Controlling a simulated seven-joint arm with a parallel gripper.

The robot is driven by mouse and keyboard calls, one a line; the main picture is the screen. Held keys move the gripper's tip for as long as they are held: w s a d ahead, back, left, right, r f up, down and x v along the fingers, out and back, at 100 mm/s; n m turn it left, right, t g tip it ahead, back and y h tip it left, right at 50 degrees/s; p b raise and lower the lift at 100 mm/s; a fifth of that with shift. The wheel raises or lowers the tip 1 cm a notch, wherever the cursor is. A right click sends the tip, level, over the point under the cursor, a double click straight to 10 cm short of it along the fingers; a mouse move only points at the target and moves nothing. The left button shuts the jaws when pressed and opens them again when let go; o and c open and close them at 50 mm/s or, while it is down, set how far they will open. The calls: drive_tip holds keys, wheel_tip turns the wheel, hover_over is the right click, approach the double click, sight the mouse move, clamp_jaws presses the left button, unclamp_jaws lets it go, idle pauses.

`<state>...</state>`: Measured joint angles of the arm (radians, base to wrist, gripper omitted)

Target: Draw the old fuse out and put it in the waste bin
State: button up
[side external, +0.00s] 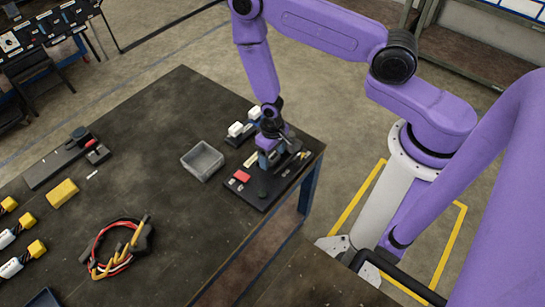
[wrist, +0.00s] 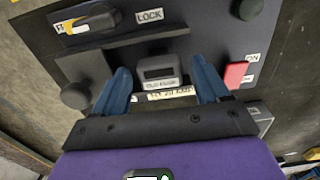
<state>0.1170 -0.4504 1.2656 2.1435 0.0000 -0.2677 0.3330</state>
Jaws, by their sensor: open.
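The old fuse (wrist: 160,66) is a grey block with a dark window and a label that seems to read OLD FUSE. It sits in the dark panel (wrist: 215,30). My gripper (wrist: 161,72) is open, with one blue finger on each side of the fuse and gaps between. In the side view my gripper (side external: 268,150) points down over the panel (side external: 242,187) and hides the fuse. An open grey box (side external: 202,160), which looks like the waste bin, stands left of the panel. Its visible inside looks empty.
A red switch (wrist: 236,74) marked ON and a round black knob (wrist: 75,95) flank the fuse. A handle (wrist: 90,20) lies near the LOCK label. White-topped blocks (side external: 236,129) stand behind the panel. A wire bundle (side external: 120,245) and yellow block (side external: 62,193) lie left.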

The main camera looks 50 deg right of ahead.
sight(272, 155)
idle(0.6)
clamp_jaws()
drive_tip(key=shift+r, duration=3)
